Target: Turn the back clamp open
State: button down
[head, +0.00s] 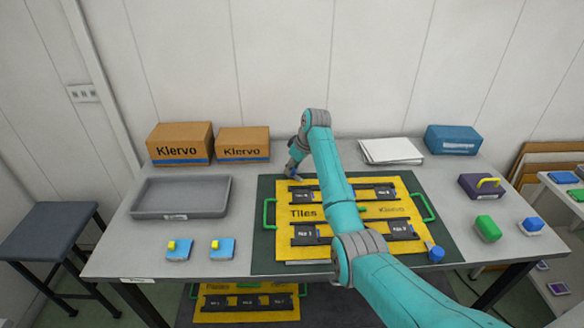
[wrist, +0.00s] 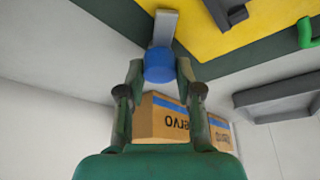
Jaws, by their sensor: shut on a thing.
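The back clamp has a blue knob (wrist: 159,65) and a grey bar (wrist: 165,28). In the wrist view the bar points from the knob towards the yellow board (wrist: 215,28), and its far end overlaps the board's edge. My gripper (wrist: 159,68) is shut on the blue knob, one finger on each side. In the head view my gripper (head: 294,175) is at the back left edge of the yellow board (head: 345,212), and the knob is mostly hidden there. Another blue knob (head: 436,255) stands at the board's front right corner.
The board lies on a dark green mat (head: 263,240) and has green handles (head: 268,213) at its sides. A grey tray (head: 180,213) and two Klervo boxes (head: 180,158) are to the left. White sheets (head: 391,150) and a blue box (head: 452,139) are at the back right.

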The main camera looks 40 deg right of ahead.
jog(key=n, duration=0.2)
jog(key=n+y, duration=0.1)
jog(key=n, duration=0.1)
jog(key=shift+d+n+g+y, duration=0.1)
jog(key=shift+n+g+y, duration=0.2)
jog(key=shift+g, duration=0.1)
jog(key=shift+w+n+g+y, duration=0.1)
jog(key=shift+n+g+y, duration=0.25)
jog(key=shift+n, duration=0.9)
jog(key=shift+n+g+y, duration=0.25)
jog(key=shift+n+g, duration=0.2)
jog(key=shift+n, duration=0.8)
jog(key=c, duration=0.8)
grip_release()
jog(key=shift+o, duration=0.2)
jog(key=shift+d, duration=0.1)
jog(key=v, duration=1.2)
jog(key=shift+w, duration=0.1)
